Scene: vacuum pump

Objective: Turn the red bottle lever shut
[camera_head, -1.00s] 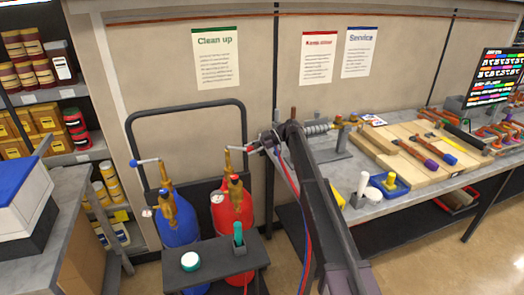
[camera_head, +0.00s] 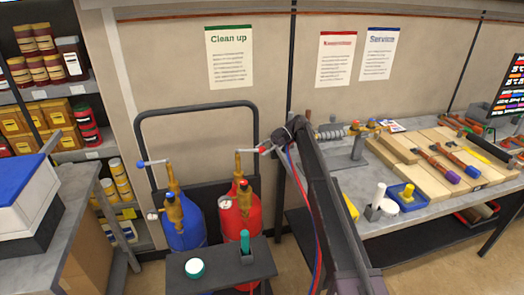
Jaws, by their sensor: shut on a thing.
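The red bottle (camera_head: 254,216) stands upright in a black cart, with a brass valve (camera_head: 238,167) on top. Its silver lever (camera_head: 249,151) points right from the valve top, roughly level, and has a red end. My gripper (camera_head: 265,149) is at the lever's outer end and is shut on it. The fingers are small here, so the exact grip is hard to make out. My arm reaches in from the lower right and covers what lies behind it.
The blue bottle (camera_head: 185,229) stands left of the red one, its lever with a blue tip (camera_head: 141,164) pointing left. A dark cart shelf (camera_head: 222,270) is in front. The cart's hoop handle (camera_head: 195,108) rises behind. A workbench with tools (camera_head: 400,211) is at right.

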